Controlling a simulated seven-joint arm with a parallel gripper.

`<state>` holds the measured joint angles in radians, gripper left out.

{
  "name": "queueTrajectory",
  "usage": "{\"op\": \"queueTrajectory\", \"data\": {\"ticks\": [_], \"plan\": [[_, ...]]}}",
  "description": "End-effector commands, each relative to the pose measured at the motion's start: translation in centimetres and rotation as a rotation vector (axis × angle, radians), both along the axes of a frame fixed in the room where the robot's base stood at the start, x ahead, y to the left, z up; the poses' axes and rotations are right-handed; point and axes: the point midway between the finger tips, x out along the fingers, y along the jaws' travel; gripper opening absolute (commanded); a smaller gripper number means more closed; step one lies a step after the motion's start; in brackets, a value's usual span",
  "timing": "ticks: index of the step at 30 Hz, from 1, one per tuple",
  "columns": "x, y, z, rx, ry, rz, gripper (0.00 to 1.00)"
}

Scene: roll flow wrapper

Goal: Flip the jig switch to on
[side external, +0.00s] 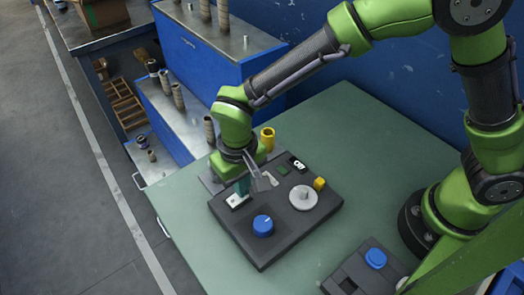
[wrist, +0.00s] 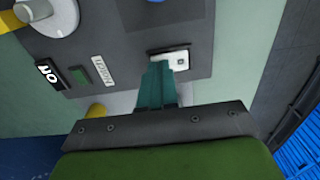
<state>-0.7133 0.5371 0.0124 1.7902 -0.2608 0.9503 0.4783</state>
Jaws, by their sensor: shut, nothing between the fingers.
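The jig is a dark grey panel (side external: 285,240) lying on the green table. A small white switch plate (side external: 237,200) sits at its left edge, and it also shows in the wrist view (wrist: 181,60) with a small dark mark. My gripper (side external: 243,187) points down over this plate. In the wrist view its teal fingers (wrist: 157,72) are together and empty, with tips beside the plate and partly covering it. I cannot tell whether they touch it, or which way the switch is set. A black sign with white lettering (wrist: 48,74) is on the panel.
The panel also carries a blue knob (side external: 263,225), a grey dial (side external: 303,197) and a yellow block (side external: 319,184). A yellow cylinder (side external: 268,139) stands behind it. A separate box with a blue button (side external: 375,258) is at front right. Blue shelves with rolls stand behind.

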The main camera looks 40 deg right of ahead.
Motion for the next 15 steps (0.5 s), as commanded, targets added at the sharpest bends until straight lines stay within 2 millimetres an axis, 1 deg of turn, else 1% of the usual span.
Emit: {"op": "queueTrajectory", "data": {"ticks": [12, 15], "plan": [[-0.01, 0.00, -0.65, 0.000, 0.000, 0.000, 0.00], [0.00, 0.01, -0.54, 0.001, 0.000, 0.000, 0.00]]}}
